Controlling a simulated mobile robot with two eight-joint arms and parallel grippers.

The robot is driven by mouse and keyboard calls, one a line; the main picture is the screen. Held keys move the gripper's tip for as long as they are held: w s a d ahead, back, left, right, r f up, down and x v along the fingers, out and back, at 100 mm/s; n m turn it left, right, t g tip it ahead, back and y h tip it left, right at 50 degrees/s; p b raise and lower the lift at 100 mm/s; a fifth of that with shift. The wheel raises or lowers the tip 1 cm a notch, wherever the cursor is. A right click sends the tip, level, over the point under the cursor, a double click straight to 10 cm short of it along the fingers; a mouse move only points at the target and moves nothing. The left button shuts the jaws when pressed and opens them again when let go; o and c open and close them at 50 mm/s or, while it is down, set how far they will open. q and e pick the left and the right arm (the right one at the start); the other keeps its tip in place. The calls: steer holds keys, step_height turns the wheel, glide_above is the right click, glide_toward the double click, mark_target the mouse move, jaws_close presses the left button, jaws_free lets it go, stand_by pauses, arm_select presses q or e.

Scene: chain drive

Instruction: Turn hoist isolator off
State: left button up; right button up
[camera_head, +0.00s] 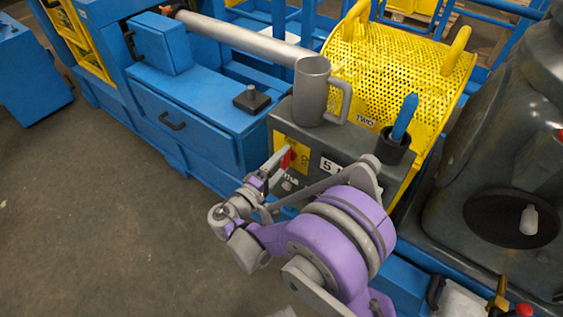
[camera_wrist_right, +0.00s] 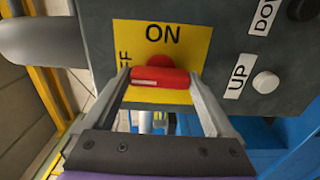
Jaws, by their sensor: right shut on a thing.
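The hoist isolator is a red handle (camera_wrist_right: 160,78) on a yellow plate (camera_wrist_right: 188,40) marked ON and, partly hidden, OFF, on a grey control box. In the right wrist view my right gripper (camera_wrist_right: 158,84) has its two fingers on either side of the red handle, shut on it. The handle's long side lies across the picture, below the word ON. In the head view the handle (camera_head: 288,158) shows as a small red piece at my right gripper's tips (camera_head: 283,163), on the box's front (camera_head: 318,150). My left gripper is not in view.
A grey mug (camera_head: 311,92) and a dark cup (camera_head: 394,146) with a blue object stand on the box. UP (camera_wrist_right: 237,80) and DOWN labels with buttons sit beside the plate. A yellow perforated guard (camera_head: 400,75) stands behind. Open floor (camera_head: 95,200) lies left.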

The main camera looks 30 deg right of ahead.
stand_by(0.4)
steer(key=o, duration=1.1)
steer(key=shift+c, duration=0.2)
steer(key=shift+a, duration=0.1)
steer(key=p+v, duration=0.1)
steer(key=v, duration=0.9)
steer(key=shift+s+a, duration=0.2)
steer(key=shift+a, duration=0.1)
steer(key=shift+d, duration=0.1)
